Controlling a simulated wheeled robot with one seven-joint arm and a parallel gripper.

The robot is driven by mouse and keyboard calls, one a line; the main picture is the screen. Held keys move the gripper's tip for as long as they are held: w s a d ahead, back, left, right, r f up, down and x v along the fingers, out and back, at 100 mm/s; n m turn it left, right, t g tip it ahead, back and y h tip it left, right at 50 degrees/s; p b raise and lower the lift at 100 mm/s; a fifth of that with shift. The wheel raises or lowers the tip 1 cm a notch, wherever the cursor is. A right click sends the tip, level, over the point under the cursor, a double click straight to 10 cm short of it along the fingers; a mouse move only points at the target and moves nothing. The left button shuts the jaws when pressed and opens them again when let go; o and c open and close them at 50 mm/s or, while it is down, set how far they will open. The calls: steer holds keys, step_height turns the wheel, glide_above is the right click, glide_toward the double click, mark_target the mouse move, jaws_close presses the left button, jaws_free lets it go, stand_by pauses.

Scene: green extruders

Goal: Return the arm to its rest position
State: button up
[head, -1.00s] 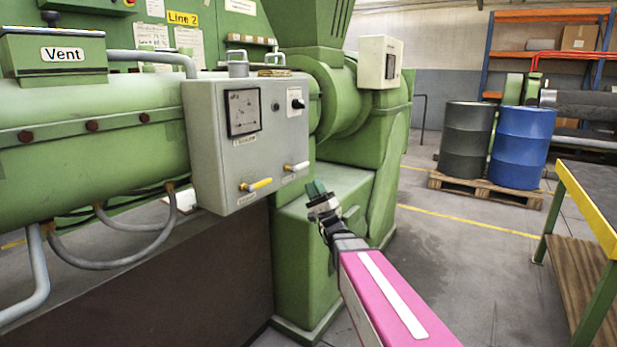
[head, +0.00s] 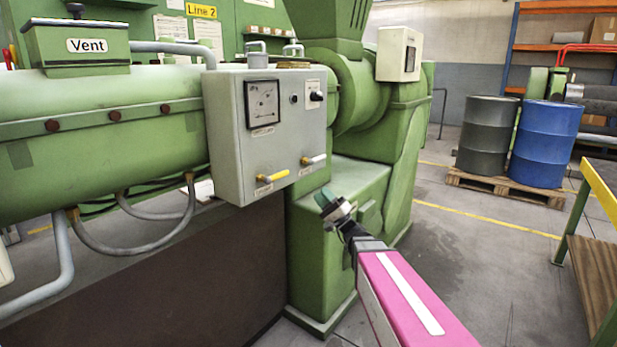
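My arm, with a pink and white link, reaches up from the bottom right of the head view. My gripper (head: 328,201) is at its end, in front of the green machine base (head: 345,195) and below and right of the grey control box (head: 228,140). The fingertips look dark green and small. I cannot tell whether they are open or shut, or whether anything is between them. The gripper appears apart from both valves.
The green extruder barrel (head: 100,150) with a Vent box (head: 78,46) fills the left. A grey drum (head: 487,135) and a blue drum (head: 545,143) stand on a pallet (head: 505,188) at the back right. A yellow-edged table (head: 600,190) stands at right. Floor between is clear.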

steer(key=s+a+f+n+g+h, duration=0.2)
steer(key=s+f+g+h, duration=0.3)
steer(key=f, duration=0.5)
steer(key=s+a+f+n+g+h, duration=0.2)
steer(key=s+f+n+g+h, duration=0.15)
steer(key=f+g, duration=0.4)
steer(key=s+d+f+h, duration=0.3)
steer(key=d+f+h, duration=0.3)
steer(key=d+h, duration=0.1)
steer(key=s+d+f+g+h, duration=0.1)
steer(key=s+d+f+h, duration=0.3)
steer(key=d+f+h, duration=0.3)
steer(key=shift+d+f, duration=0.15)
steer(key=shift+d, duration=0.75)
steer(key=shift+s, duration=0.1)
